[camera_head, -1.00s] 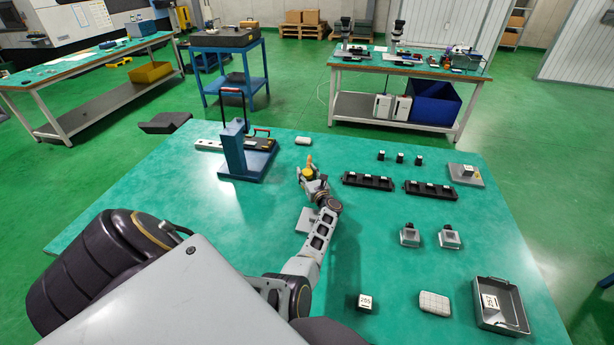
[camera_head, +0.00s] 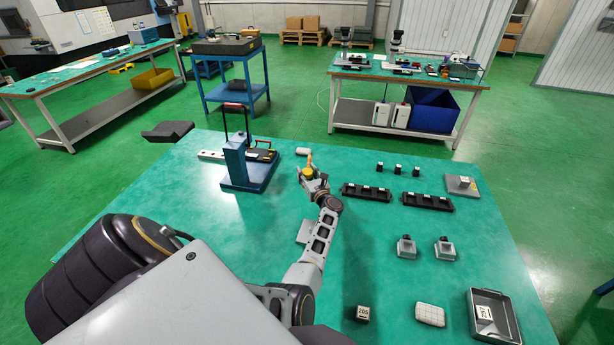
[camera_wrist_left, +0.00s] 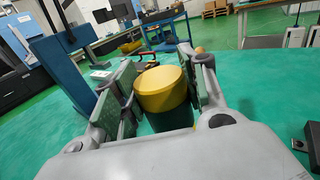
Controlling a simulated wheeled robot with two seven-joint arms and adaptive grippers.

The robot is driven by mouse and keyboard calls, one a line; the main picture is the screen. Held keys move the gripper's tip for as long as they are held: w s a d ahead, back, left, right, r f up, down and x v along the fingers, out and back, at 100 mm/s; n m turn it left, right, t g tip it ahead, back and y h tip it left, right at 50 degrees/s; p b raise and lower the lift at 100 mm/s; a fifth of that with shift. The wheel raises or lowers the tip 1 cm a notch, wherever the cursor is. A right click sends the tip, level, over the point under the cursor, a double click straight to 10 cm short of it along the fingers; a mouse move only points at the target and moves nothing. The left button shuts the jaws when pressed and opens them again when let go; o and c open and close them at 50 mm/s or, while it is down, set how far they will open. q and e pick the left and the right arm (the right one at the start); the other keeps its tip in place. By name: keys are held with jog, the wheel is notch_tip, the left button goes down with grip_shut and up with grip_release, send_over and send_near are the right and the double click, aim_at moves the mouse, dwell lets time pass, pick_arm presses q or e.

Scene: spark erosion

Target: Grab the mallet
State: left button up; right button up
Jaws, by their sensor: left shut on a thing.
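The mallet (camera_wrist_left: 162,88) shows in the left wrist view as a yellow, round, drum-like head between the two fingers, with a dark green part below it. An orange piece, likely its handle, shows behind the right finger. In the head view the yellow head (camera_head: 309,172) and an orange tip above it show at the end of my left arm, mostly hidden by the fingers. My left gripper (camera_head: 311,180) is shut on the mallet over the middle of the green table (camera_head: 250,235). I cannot tell how high it is held. My right gripper is not in view.
A blue stand (camera_head: 242,162) with an upright post is left of the gripper. A small white block (camera_head: 303,151) lies just beyond. Black racks (camera_head: 366,191) and small grey fixtures (camera_head: 406,247) are to the right. A grey tray (camera_head: 477,325) is at the near right. The table's left part is clear.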

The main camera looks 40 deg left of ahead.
pick_arm(q)
jog(key=shift+r+p, duration=0.75)
jog(key=shift+r, duration=0.8)
